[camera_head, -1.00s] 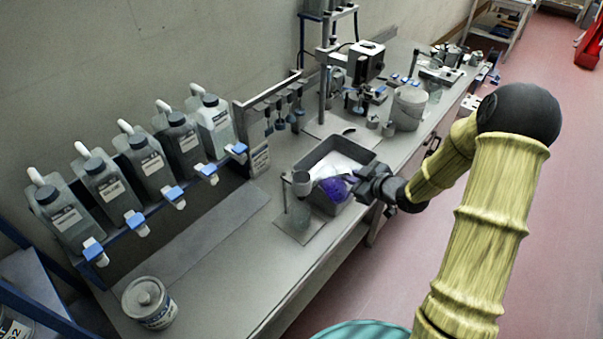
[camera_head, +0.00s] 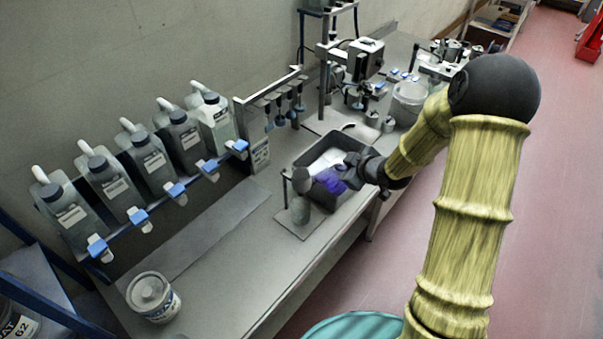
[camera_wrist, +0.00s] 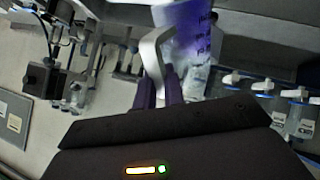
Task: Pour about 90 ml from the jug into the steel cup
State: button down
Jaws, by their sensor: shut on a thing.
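The jug (camera_head: 331,181) is clear with purple contents and stands out above a grey tray in the head view. In the wrist view the jug (camera_wrist: 185,32) has dark markings and a pale handle (camera_wrist: 152,58). My gripper (camera_head: 357,173) is shut on this handle; its dark fingers (camera_wrist: 160,92) show in the wrist view. The jug looks tilted, its left end close to the steel cup (camera_head: 301,181), a grey cup on a small stand. A greyish vessel (camera_head: 299,210) is below that cup. The cup's inside and any stream are too small to make out.
The grey tray (camera_head: 366,133) lies behind and below the jug. Several labelled bottles (camera_head: 146,160) with blue taps stand in a rack at left. A lidded can (camera_head: 152,297) is at the front left. The bench front between can and stand is clear.

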aim_at(333, 163)
jog(key=shift+w+a+r+h, duration=0.1)
jog(key=shift+a+r+h, duration=0.25)
jog(key=shift+r+h, duration=0.2)
dwell(0.4)
jog(key=shift+w+a+r+n+g+h, duration=0.15)
jog(key=shift+a+r+n+g+h, duration=0.4)
jog(key=shift+r+h, duration=0.2)
dwell(0.6)
jog(key=shift+w+a+r+b, duration=0.1)
jog(key=shift+a+b, duration=0.15)
jog(key=shift+b, duration=0.15)
jog(key=shift+a, duration=0.15)
jog(key=shift+a, duration=0.25)
jog(key=shift+w+a+r+n+h+b, duration=0.25)
jog(key=shift+a+r+h+b, duration=0.2)
jog(key=shift+a+h+b, duration=0.2)
dwell(0.5)
jog(key=shift+w+a+r+n+g+h+b, duration=0.15)
jog(key=shift+a+r+g+h+b, duration=0.2)
jog(key=shift+a+b, duration=0.3)
jog(key=shift+a+r+n+h+b, duration=0.15)
jog(key=shift+a+h+b, duration=0.25)
jog(key=shift+a+b, duration=0.25)
dwell(1.9)
